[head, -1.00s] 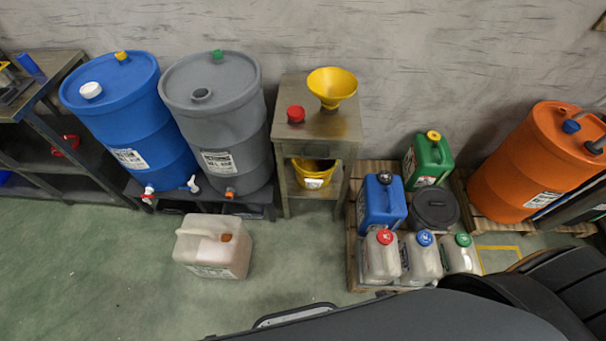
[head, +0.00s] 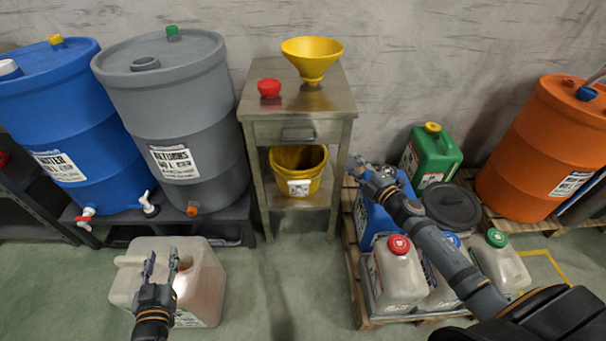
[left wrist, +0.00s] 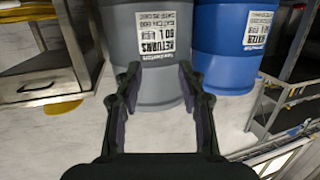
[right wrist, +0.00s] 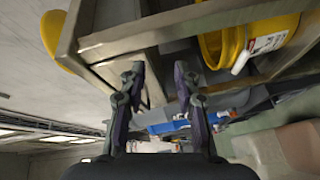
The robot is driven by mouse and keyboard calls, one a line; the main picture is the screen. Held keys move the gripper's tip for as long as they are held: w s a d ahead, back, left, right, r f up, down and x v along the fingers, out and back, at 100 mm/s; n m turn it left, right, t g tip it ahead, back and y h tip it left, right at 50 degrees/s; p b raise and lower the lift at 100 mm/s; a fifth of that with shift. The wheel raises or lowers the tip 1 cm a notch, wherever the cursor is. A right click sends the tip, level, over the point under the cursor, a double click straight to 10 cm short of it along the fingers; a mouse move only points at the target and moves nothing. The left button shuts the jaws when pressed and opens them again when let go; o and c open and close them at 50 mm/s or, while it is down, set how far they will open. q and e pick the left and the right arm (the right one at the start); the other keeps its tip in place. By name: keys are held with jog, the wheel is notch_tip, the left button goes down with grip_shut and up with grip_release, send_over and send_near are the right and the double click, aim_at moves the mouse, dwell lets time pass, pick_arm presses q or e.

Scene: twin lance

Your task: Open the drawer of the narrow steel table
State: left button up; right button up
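The narrow steel table (head: 262,104) stands against the wall between the grey barrel and the pallet. Its drawer (head: 285,132), with a small dark handle (head: 298,136), looks shut. The drawer front also shows in the left wrist view (left wrist: 38,84), at the left edge. My left gripper (head: 162,260) is open and empty, in front of the cloudy jerrycan in the head view, left of and below the drawer. My right gripper (head: 362,172) is to the right of the table, near the blue can. In the right wrist view its fingers (right wrist: 154,80) are apart with nothing between them.
The grey barrel (head: 165,100) stands left. A pallet (head: 362,308) with several cans stands right. Floor before the table is clear.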

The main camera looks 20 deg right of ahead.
aim_at(301, 140)
pick_arm(q)
notch_tip(301, 140, up, 9)
jog(key=s+d+t+b, duration=0.1)
jog(key=s+t+b, duration=0.1)
jog(key=t+b, duration=0.3)
pick_arm(e)
jog(key=s+a+r+n+y+b, duration=0.1)
jog(key=a+r+n+y, duration=0.45)
jog(key=a+n, duration=0.3)
jog(key=shift+y, duration=0.25)
jog(key=p+x, duration=0.1)
jog(key=x, duration=0.3)
jog(key=p+x, duration=0.1)
jog(key=x, duration=0.3)
jog(key=shift+s+a+f, duration=0.15)
jog(key=shift+s+a, duration=0.05)
jog(key=shift+a, duration=0.05)
jog(key=shift+x, duration=0.85)
pick_arm(q)
notch_tip(301, 140, down, 11)
jog(key=s+g, duration=0.1)
jog(key=g, duration=0.5)
jog(key=shift+s+d, duration=0.25)
pick_arm(e)
jog(key=shift+w+a, duration=0.15)
jog(key=shift+w, duration=0.15)
jog(key=shift+c, duration=0.3)
grip_shut()
